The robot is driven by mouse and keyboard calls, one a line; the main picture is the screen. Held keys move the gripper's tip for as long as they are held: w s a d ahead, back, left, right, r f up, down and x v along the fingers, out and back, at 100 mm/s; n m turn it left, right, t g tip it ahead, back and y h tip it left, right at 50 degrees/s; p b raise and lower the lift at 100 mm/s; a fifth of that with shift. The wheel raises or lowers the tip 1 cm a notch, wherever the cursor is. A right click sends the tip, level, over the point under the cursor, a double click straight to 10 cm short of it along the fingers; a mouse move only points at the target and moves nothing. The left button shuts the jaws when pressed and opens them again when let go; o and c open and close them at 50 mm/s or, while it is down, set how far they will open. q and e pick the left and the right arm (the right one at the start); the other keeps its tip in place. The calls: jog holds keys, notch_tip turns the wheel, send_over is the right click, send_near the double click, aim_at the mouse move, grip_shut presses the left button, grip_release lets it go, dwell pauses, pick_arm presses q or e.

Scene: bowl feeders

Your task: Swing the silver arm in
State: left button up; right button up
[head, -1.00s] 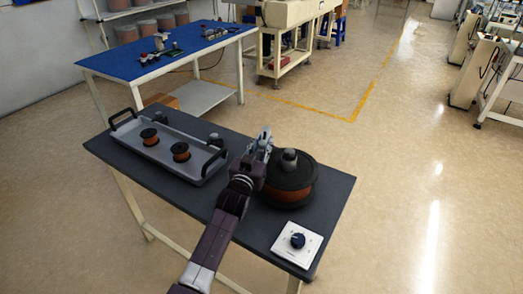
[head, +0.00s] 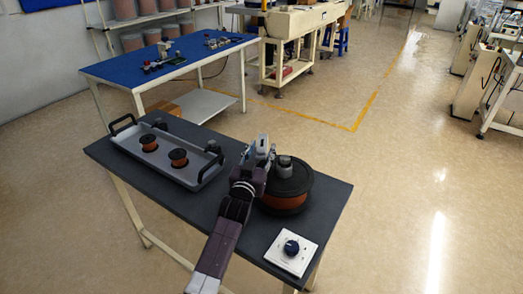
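A round feeder (head: 287,202) with a black rim, a brown-orange side and a grey knob on top stands on the right half of the dark table. My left gripper (head: 257,148) is at the feeder's left edge, above the table. A pale silver piece shows at its fingers. I cannot tell whether this is the silver arm or part of the gripper, nor whether the fingers are open or touch anything. My wrist hides part of the feeder's left side. My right gripper is not in view.
A white control box (head: 291,252) with a dark blue knob sits at the table's near right corner. A grey tray (head: 193,178) with black handles holds two copper-coloured spools on the left. A blue-topped table (head: 110,68) stands behind.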

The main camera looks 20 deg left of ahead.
pick_arm(q)
jog(key=shift+s, duration=0.1)
jog(key=s, duration=1.1)
jog(key=shift+s+d, duration=0.15)
jog(key=shift+s, duration=0.25)
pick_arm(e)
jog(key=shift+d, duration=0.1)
